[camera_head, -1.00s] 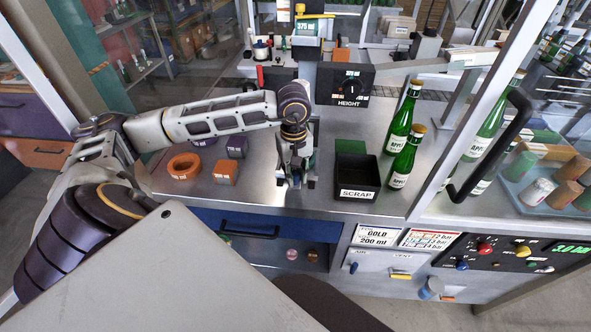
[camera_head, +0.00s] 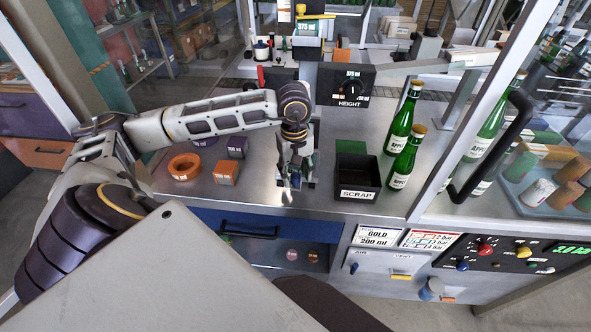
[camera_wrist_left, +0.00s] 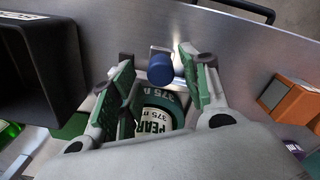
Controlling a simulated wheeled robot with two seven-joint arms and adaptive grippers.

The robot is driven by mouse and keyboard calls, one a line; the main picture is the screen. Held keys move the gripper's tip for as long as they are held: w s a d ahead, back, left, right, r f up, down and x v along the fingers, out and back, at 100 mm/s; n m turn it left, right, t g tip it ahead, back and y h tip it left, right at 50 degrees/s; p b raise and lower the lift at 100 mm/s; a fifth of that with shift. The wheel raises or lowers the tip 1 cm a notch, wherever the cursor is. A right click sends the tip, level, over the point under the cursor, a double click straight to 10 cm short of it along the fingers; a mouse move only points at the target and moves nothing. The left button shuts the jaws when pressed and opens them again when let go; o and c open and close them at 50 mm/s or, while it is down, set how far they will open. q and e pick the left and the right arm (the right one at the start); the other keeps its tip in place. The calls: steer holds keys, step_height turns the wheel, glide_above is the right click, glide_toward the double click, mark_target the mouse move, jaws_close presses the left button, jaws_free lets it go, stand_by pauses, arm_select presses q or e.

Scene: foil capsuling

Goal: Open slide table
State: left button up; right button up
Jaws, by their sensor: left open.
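My left gripper (camera_head: 289,188) is over the steel worktop, left of the scrap bin, with its fingers pointing down. In the left wrist view the gripper (camera_wrist_left: 157,58) is open, with its two green-padded fingers apart. A blue knob (camera_wrist_left: 160,69) shows between the fingertips, in front of a small metal bracket; I cannot tell whether the fingers touch it. A green round piece labelled PEAR 375 (camera_wrist_left: 158,118) shows between the fingers, nearer the palm, partly hidden by the gripper. The slide table itself is mostly hidden by the gripper. My right gripper is not in view.
The black scrap bin (camera_head: 358,178) stands close on the right, with green bottles (camera_head: 404,158) beyond it. The HEIGHT control box (camera_head: 343,85) is behind. A blue drawer (camera_head: 262,226) is below the worktop edge.

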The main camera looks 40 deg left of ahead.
arm_select(q)
step_height(320, 180, up, 12)
steer(key=shift+f, duration=0.15)
stand_by(0.6)
steer(key=shift+s+a, duration=0.1)
steer(key=shift+s, duration=0.1)
stand_by(0.5)
